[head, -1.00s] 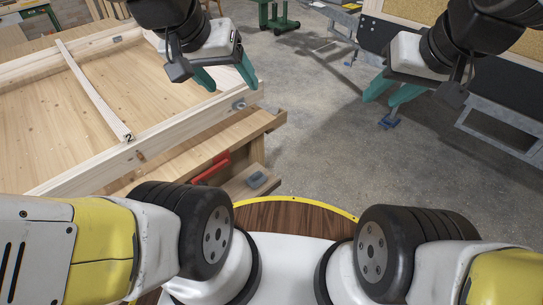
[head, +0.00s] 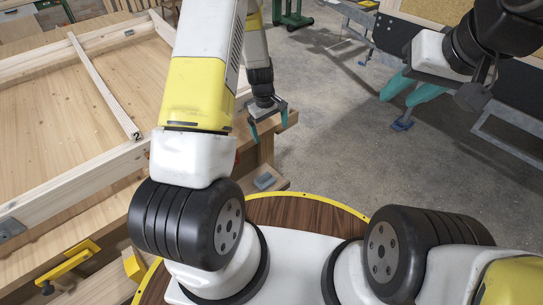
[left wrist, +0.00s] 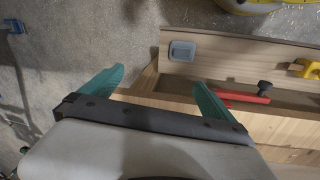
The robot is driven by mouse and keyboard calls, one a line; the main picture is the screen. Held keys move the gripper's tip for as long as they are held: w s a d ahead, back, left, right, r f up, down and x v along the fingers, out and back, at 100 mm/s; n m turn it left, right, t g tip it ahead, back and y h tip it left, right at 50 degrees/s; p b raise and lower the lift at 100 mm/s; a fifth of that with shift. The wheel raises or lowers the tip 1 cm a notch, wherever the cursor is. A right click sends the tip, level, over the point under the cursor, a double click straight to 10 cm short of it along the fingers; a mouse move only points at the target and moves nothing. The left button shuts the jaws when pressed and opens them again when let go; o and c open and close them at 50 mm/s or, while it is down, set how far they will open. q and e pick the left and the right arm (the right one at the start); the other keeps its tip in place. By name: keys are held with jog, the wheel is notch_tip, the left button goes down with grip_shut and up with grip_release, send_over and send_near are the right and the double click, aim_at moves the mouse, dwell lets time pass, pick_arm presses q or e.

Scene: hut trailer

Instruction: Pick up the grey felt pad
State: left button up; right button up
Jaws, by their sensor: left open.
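The grey felt pad (head: 265,181) is a small rounded grey piece on the low wooden ledge at the bench's end. In the left wrist view the pad (left wrist: 182,50) lies on the board near its left end, ahead of the fingers. My left gripper (head: 268,126) is open and empty, above and behind the pad in the head view, near the bench corner. Its teal fingers (left wrist: 159,80) are spread wide and do not touch the pad. My right gripper (head: 398,98) hangs over the floor at the right, its fingers apart and empty.
A wooden frame (head: 100,165) lies on the workbench at the left. A red-handled tool (left wrist: 240,97) is on the lower shelf near the pad. A yellow clamp (head: 68,265) is at the bench's near side. Open concrete floor (head: 335,130) lies to the right.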

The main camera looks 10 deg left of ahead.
pick_arm(q)
jog(key=n+g+y, duration=0.1)
jog(key=n, duration=0.1)
send_over(265, 176)
jog(key=f, duration=1.8)
jog(key=shift+s+d, duration=0.1)
jog(key=shift+s, duration=0.1)
notch_tip(265, 176, down, 7)
jog(key=shift+w+f, duration=0.1)
jog(key=shift+w, duration=0.05)
jog(key=shift+c, duration=0.2)
jog(key=c, duration=1.4)
jog(key=shift+o, duration=0.2)
